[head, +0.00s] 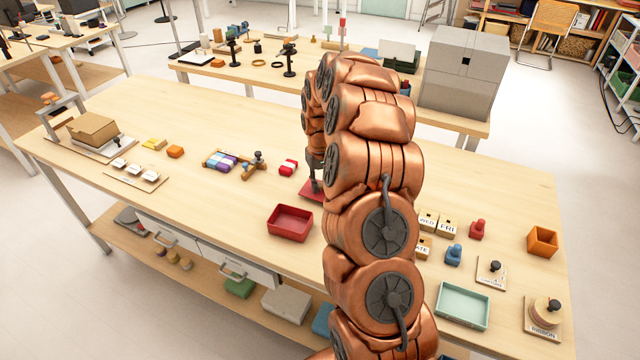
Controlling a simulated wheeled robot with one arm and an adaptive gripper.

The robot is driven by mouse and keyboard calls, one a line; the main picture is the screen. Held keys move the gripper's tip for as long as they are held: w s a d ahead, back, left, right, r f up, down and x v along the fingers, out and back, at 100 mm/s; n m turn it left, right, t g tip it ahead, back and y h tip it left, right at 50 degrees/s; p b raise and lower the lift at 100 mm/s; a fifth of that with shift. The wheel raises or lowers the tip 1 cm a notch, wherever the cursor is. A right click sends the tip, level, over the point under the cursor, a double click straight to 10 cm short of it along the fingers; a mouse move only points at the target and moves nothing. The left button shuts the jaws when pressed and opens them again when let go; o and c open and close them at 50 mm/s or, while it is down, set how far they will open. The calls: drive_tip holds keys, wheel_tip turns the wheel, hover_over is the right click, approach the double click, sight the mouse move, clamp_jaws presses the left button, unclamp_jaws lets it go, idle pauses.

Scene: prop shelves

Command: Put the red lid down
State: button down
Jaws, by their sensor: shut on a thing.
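The red lid (307,192) is a flat red piece partly hidden behind my copper arm, in the middle of the near table. My gripper (316,184) points down and is shut on the lid. The fingertips are small and partly covered by the arm. I cannot tell whether the lid touches the tabletop. An open red box (290,223) stands just in front of the lid, to its lower left, and looks empty.
A red and white block (288,168) lies left of my gripper. A wooden rack with coloured pieces (222,161) stands farther left. A pale green tray (462,307) and an orange box (542,241) stand at right. The tabletop (215,215) left of the red box is clear.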

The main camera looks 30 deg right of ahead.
sight(320, 184)
drive_tip(key=shift+f, duration=0.6)
drive_tip(key=shift+f, duration=0.1)
drive_tip(key=shift+f, duration=0.1)
drive_tip(key=c, duration=1)
unclamp_jaws()
drive_tip(key=shift+c, duration=0.2)
drive_tip(key=shift+r, duration=0.2)
wheel_tip(320, 184, up, 10)
drive_tip(key=b, duration=0.3)
drive_tip(key=shift+r, duration=0.1)
drive_tip(key=shift+a+r, duration=0.1)
drive_tip(key=shift+r, duration=0.85)
